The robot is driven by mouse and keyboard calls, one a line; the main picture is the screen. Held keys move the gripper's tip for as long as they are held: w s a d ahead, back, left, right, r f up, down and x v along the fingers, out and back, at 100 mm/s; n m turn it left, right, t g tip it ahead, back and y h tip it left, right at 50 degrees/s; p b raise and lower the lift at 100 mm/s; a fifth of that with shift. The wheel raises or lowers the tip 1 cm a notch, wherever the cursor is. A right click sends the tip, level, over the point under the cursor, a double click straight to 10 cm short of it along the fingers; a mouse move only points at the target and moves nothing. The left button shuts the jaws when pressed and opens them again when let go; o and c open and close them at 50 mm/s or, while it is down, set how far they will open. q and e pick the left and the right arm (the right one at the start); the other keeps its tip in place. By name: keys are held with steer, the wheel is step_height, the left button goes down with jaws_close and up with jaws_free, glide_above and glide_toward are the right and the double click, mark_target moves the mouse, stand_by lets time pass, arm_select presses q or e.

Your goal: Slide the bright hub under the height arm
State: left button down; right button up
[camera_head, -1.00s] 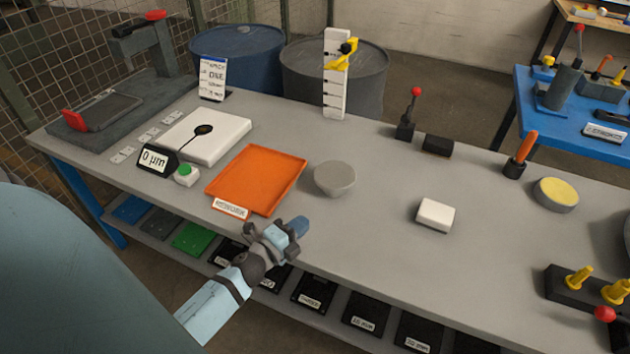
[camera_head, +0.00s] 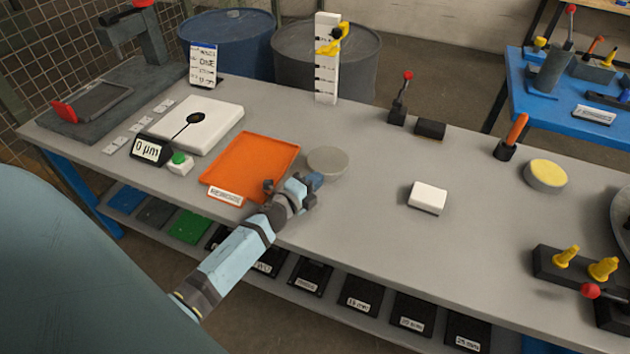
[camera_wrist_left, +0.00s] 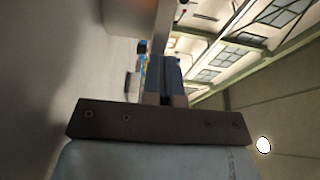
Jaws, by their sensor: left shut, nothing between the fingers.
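The bright hub appears to be the pale grey round piece (camera_head: 329,160) on the bench, just right of the orange tray. My left gripper (camera_head: 316,181) is shut and empty, with its blue fingertips at the hub's near left edge. I cannot tell whether they touch it. The shut fingers also show in the left wrist view (camera_wrist_left: 166,80), with a smooth grey surface (camera_wrist_left: 130,14) close above them. The height arm looks to be the yellow arm (camera_head: 333,40) high on a white marked post (camera_head: 326,85) at the bench's back edge. My right gripper is not seen.
The orange tray (camera_head: 250,165) lies left of the hub. A white block (camera_head: 427,197) sits to the right. A red-knobbed lever (camera_head: 399,105) and a black block (camera_head: 430,128) stand at the back. The bench between the hub and the post is clear.

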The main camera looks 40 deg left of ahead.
mark_target(309, 165)
arm_select(q)
steer(key=w+a, duration=0.2)
steer(key=w+a+b, duration=0.1)
steer(key=w+a, duration=0.1)
steer(key=w, duration=0.1)
steer(key=shift+w+a, duration=0.1)
steer(key=shift+a, duration=0.2)
steer(key=shift+w+a, duration=0.15)
steer(key=shift+w, duration=0.05)
steer(key=shift+s, duration=0.1)
